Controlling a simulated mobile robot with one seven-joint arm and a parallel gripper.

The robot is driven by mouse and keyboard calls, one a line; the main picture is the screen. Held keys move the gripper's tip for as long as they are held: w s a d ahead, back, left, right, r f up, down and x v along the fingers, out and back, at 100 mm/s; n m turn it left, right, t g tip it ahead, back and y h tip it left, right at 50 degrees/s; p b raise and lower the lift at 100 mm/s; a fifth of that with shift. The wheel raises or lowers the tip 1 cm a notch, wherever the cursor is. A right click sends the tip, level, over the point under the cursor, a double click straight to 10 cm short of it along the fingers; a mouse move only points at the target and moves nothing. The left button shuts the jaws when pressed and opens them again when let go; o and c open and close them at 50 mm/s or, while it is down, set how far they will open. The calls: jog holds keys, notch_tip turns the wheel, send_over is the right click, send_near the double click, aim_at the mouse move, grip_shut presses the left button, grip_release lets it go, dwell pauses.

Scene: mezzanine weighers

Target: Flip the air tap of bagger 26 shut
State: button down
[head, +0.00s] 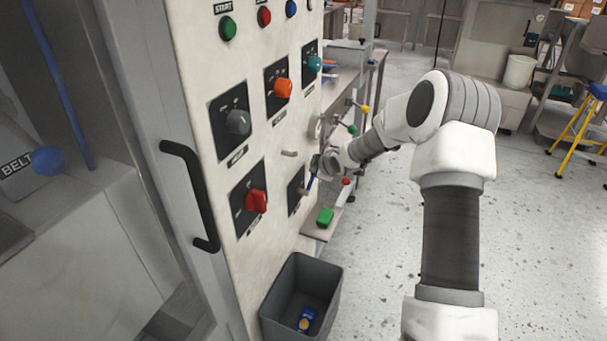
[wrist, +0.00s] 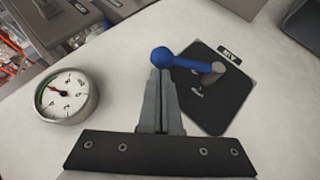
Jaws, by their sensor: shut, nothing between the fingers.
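The air tap is a blue lever (wrist: 190,63) with a round ball end (wrist: 162,57), on a grey pivot over a black plate (wrist: 212,105) labelled AIR. In the wrist view the lever points left from its pivot, its ball end beyond the plate's edge. In the head view the lever (head: 310,184) is partly hidden by my gripper (head: 316,165). My gripper (wrist: 163,78) is shut and empty, its fingertips right at the ball end in the wrist view. I cannot tell whether they touch it.
A round gauge (wrist: 66,96) is on the panel beside the plate. The panel carries a red switch (head: 256,201), a grey knob (head: 238,122), an orange knob (head: 282,88) and a teal knob (head: 314,64). A grey bin (head: 269,317) stands below. Open floor lies right.

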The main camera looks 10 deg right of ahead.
jog(key=shift+w+d+f+p, duration=0.25)
jog(key=shift+w+d+f, duration=0.2)
jog(key=shift+w+f, duration=0.3)
jog(key=shift+w+d+f+p, duration=0.25)
jog(key=shift+w+d+f, duration=0.2)
jog(key=shift+w+f, duration=0.2)
jog(key=shift+f, duration=0.15)
jog(key=shift+a+r, duration=0.15)
jog(key=shift+r, duration=0.2)
jog(key=r, duration=0.1)
jog(key=r+p, duration=0.1)
jog(key=r, duration=0.2)
jog(key=shift+s+a+r+p, duration=0.2)
jog(key=shift+s+a+p, duration=0.05)
jog(key=shift+p, duration=0.05)
jog(key=s+d+r+p, duration=0.2)
jog(key=s+d+r, duration=0.1)
jog(key=r, duration=0.4)
jog(key=shift+s+d, duration=0.2)
jog(key=shift+s, duration=0.4)
jog(key=shift+r, duration=0.1)
